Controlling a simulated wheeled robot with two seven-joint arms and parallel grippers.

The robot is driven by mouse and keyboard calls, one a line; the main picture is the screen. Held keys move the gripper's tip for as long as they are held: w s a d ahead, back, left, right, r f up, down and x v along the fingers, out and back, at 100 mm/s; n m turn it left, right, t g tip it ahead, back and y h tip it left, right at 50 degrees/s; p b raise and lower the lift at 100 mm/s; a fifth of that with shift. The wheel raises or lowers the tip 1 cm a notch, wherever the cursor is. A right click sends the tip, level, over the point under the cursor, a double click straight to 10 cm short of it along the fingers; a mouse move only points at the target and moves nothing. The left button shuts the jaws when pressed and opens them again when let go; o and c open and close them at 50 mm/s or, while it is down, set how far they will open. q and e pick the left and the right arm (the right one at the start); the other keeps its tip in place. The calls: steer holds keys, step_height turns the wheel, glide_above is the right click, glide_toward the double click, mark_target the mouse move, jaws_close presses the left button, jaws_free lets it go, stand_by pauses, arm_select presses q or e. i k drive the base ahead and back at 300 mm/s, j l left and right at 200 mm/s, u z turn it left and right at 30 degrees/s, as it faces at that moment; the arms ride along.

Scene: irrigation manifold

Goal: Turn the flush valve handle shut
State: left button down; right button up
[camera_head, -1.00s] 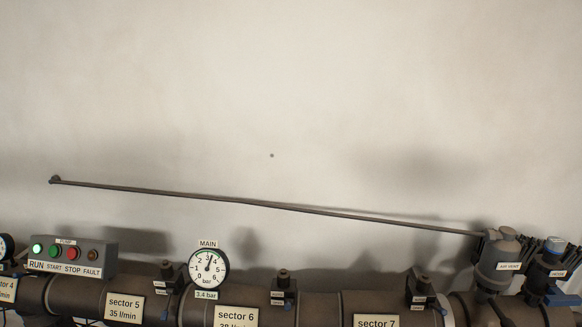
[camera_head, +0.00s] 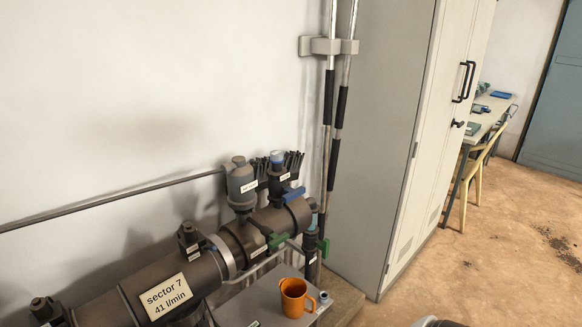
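The dark manifold pipe (camera_head: 150,290) runs along the wall and ends at the middle of the view. Near its end are a green handle (camera_head: 278,242) on the pipe and another green handle (camera_head: 323,248) on a vertical pipe at the end. A blue handle (camera_head: 293,194) sits on top, below a blue-capped fitting (camera_head: 277,158). The small labels are too blurred to read, so I cannot tell which handle is the flush valve's. Neither gripper is in view.
The brown floor (camera_head: 500,250) is open further right, before a desk and a chair (camera_head: 470,180).

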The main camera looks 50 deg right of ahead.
mark_target(324, 246)
steer(key=z, duration=1.85)
steer(key=i+l+u, duration=0.1)
steer(key=i+l, duration=0.2)
steer(key=i+l+u, duration=0.1)
steer(key=i+l, duration=0.15)
steer(key=l, duration=0.2)
steer(key=i+l, duration=0.3)
steer(key=i+l+u, duration=0.15)
steer(key=l, duration=0.3)
steer(key=i, duration=0.1)
